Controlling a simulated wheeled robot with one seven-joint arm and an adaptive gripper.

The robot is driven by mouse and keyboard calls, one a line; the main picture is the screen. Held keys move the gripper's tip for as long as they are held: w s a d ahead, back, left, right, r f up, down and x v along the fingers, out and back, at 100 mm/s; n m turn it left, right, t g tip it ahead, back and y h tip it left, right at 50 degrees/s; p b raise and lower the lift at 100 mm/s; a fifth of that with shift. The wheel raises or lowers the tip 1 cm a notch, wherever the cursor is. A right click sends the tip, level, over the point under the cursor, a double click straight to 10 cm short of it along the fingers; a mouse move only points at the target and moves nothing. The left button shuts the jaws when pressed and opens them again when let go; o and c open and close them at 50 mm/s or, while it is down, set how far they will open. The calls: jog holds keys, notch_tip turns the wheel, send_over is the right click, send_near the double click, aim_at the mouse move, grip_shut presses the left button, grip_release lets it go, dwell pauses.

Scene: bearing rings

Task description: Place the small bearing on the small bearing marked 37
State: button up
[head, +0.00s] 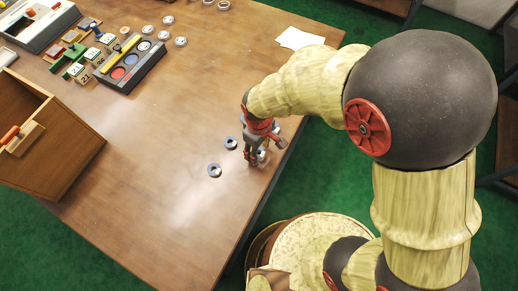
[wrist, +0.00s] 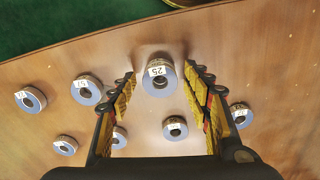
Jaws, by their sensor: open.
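Several grey bearing rings with white number tags lie on the wooden table. In the wrist view, a larger-looking ring tagged 25 (wrist: 158,82) is between and just beyond the tips of my gripper (wrist: 160,73), which is open and empty. Smaller-looking rings lie nearer the bottom: one at the lower left (wrist: 65,145), one beside the left finger (wrist: 118,137), one between the fingers (wrist: 175,127) and one right of the right finger (wrist: 241,115). Their tags are too small to read surely, so I cannot tell which is 37. In the head view my gripper (head: 256,160) points down close to the table.
Two more tagged rings, one at the far left (wrist: 30,99) and one nearer the fingers (wrist: 86,89), lie left of my gripper. In the head view a wooden box (head: 50,140), a dark tray (head: 130,65) and white paper (head: 299,38) are farther off. The table's middle is clear.

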aim_at(259, 153)
jog(key=shift+r, duration=0.1)
notch_tip(259, 153, up, 12)
jog(key=p, duration=0.4)
jog(key=d+r+m+t, duration=0.3)
jog(key=d+r+m, duration=0.2)
jog(key=d+r, duration=0.75)
jog(key=s+d+r+m+t, duration=0.1)
jog(key=s+d+r+m, duration=0.1)
jog(key=d, duration=0.1)
jog(key=s+d+r+m, duration=0.2)
jog(key=s+d+r, duration=0.1)
jog(key=s+d+r+m+t, duration=0.1)
jog(key=s+d+r+m, duration=0.1)
jog(key=d+r, duration=0.1)
jog(key=shift+s+d+r+t, duration=0.2)
jog(key=shift+d+t, duration=0.1)
jog(key=shift+d, duration=0.2)
